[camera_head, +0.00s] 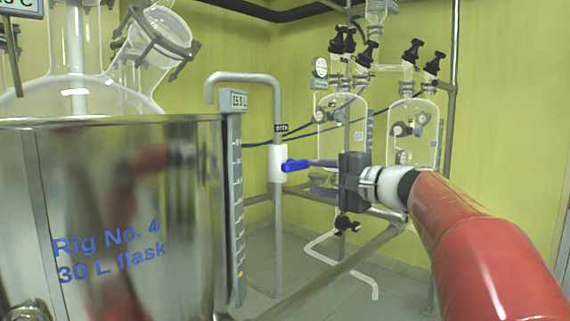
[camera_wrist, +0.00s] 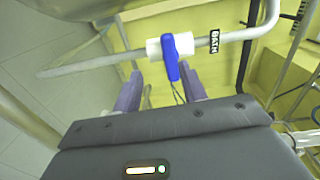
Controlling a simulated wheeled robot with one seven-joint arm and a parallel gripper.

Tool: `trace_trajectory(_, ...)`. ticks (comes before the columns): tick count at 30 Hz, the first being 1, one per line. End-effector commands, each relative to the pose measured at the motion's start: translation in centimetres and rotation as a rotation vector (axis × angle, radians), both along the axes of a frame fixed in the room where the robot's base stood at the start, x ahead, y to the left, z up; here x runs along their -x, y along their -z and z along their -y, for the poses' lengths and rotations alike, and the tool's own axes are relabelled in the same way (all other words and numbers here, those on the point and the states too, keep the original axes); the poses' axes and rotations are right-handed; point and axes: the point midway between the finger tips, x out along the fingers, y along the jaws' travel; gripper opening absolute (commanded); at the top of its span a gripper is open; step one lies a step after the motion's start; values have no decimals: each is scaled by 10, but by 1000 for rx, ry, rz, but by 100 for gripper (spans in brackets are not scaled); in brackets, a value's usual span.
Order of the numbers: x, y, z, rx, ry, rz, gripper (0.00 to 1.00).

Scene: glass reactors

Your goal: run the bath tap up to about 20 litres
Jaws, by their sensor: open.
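The bath tap is a grey pipe (camera_head: 277,110) with a white valve body (camera_head: 278,163) and a blue lever (camera_head: 294,165). The lever points toward my gripper (camera_head: 312,163). In the wrist view the blue lever (camera_wrist: 171,58) lies between the two spread purple fingers of my gripper (camera_wrist: 160,75), near their tips. I cannot tell whether a finger touches it. The bath's level scale (camera_head: 235,190) carries a small display (camera_head: 239,100) that seems to read 15.5 L. No water stream is visible.
A large glass flask (camera_head: 80,70) stands in the bath at the left. Other glass reactors (camera_head: 340,125) on a metal frame stand behind my arm at the right. A slanting grey rail (camera_head: 340,270) runs below my gripper. A black BATH label (camera_wrist: 214,41) sits beside the valve.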

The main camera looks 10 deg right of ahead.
Motion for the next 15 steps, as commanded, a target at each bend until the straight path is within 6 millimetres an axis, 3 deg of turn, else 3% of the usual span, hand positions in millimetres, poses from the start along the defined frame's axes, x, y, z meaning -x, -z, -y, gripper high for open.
trace_trajectory(5,-14,-12,4,-43,7,28,42)
trace_trajectory(15,-55,-12,-28,-39,5,26,42)
